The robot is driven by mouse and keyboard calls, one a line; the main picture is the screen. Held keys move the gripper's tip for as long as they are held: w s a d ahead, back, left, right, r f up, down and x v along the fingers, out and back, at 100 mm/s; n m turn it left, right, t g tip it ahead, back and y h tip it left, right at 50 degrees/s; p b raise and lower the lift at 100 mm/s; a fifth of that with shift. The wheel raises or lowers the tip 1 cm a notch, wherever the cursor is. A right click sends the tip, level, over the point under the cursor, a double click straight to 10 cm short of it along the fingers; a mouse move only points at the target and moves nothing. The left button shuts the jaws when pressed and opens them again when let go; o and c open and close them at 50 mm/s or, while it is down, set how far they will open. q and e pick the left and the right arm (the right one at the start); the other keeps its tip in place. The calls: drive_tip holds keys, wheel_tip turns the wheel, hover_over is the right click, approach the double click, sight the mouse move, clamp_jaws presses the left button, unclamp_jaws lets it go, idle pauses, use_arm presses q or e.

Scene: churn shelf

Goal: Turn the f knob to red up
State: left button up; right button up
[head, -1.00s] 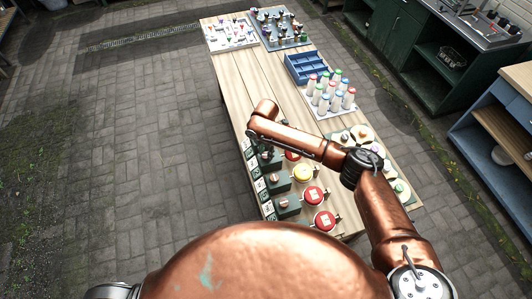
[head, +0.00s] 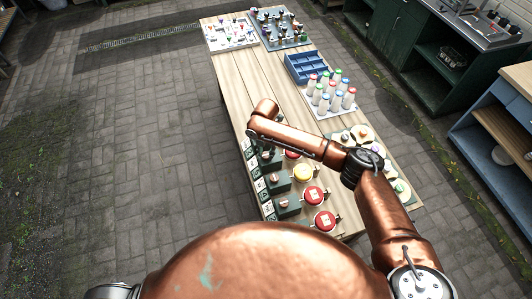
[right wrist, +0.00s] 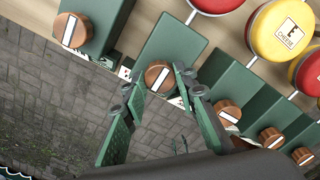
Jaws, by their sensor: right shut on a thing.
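In the right wrist view a row of round copper knobs with white pointer bars sits on green blocks. The f knob (right wrist: 158,75) is on the block one place beyond the yellow lid marked E (right wrist: 288,30); its own letter cannot be read. Its white bar is tilted. My right gripper (right wrist: 164,82) is closed around this knob, one finger on each side. In the head view my right gripper (head: 262,150) is over the far end of the knob row, partly hidden by my arm. A red lid (right wrist: 217,4) lies behind the held knob's block. My left gripper is not in view.
Neighbouring knobs (right wrist: 72,30) (right wrist: 227,112) stand close on both sides. White label cards (head: 268,208) line the table's left edge. Bottles (head: 325,95), a blue tray (head: 305,67) and boards lie farther back. The wooden table (head: 240,85) is bare at its middle left.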

sight(266, 155)
drive_tip(key=o, duration=1.2)
drive_tip(key=shift+c, duration=0.2)
wheel_tip(266, 155, up, 12)
